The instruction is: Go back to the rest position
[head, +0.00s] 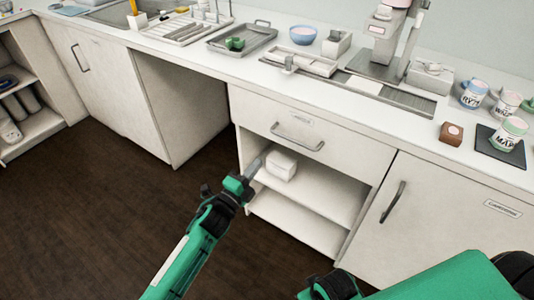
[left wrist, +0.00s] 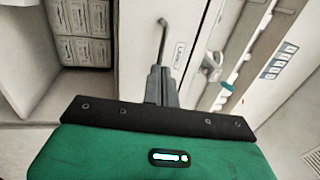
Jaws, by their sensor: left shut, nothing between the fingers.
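My left gripper (head: 258,162) reaches in from the bottom left of the head view, in front of the open shelf under the counter. It is shut and empty. In the left wrist view its closed fingers (left wrist: 161,86) point toward a pale cabinet front with a dark handle (left wrist: 160,38); I cannot tell whether they touch it. Green and black parts of my right arm show at the bottom right of the head view, but its gripper does not show.
A white box (head: 282,165) stands on the open shelf (head: 310,192), close to my left gripper in the picture. Above it is a shut drawer (head: 310,132). A shut cabinet door (head: 425,215) is to the right. The dark floor (head: 90,215) at left is clear.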

